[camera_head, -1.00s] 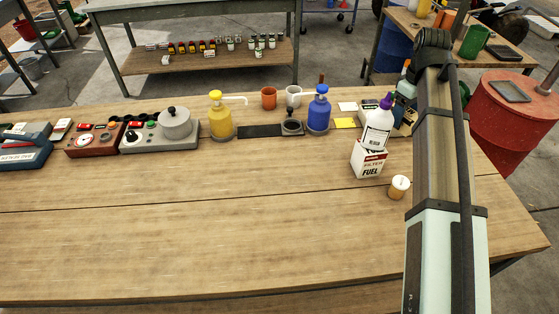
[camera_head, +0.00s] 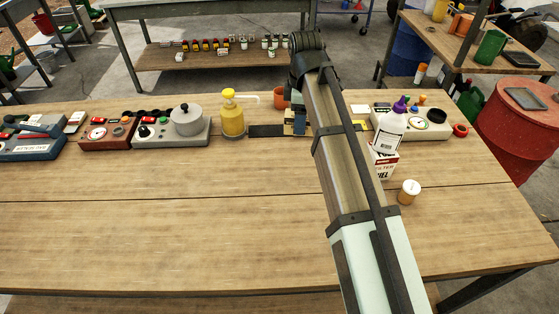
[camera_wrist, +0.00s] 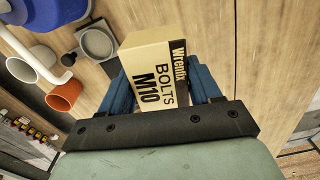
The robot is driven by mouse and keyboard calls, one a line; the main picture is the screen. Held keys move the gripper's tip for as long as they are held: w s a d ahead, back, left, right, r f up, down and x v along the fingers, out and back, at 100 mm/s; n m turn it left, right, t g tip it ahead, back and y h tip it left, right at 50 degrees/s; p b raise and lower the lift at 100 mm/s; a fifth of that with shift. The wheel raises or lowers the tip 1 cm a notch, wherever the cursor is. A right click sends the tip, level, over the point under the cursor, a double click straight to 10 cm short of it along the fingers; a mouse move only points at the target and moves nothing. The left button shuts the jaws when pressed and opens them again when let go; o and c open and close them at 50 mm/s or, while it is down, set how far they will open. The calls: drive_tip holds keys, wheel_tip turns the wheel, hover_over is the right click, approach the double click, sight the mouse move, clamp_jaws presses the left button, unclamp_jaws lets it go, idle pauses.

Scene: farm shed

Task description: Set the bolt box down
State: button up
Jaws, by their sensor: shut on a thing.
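In the head view my gripper (camera_head: 298,121) is over the back of the workbench (camera_head: 190,220), just right of the yellow pump bottle. My arm hides much of that spot, and the box is hard to make out there. I cannot tell whether it touches the bench.
The yellow pump bottle (camera_head: 232,115) and a dark mat (camera_head: 266,131) are left of my gripper. The bench's front is clear.

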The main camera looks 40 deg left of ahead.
drive_tip(key=s+a+f+n, duration=0.1)
drive_tip(key=s+a+n, duration=0.15)
drive_tip(key=s, duration=0.25)
drive_tip(key=shift+m, duration=0.35)
drive_tip(key=shift+s+a+f, duration=0.1)
drive_tip(key=shift+f, duration=2.35)
drive_tip(key=shift+s+a+f, duration=0.1)
drive_tip(key=shift+f, duration=2.3)
drive_tip(key=shift+f, duration=0.15)
drive_tip(key=o, duration=1.4)
wheel_tip(320, 180, up, 12)
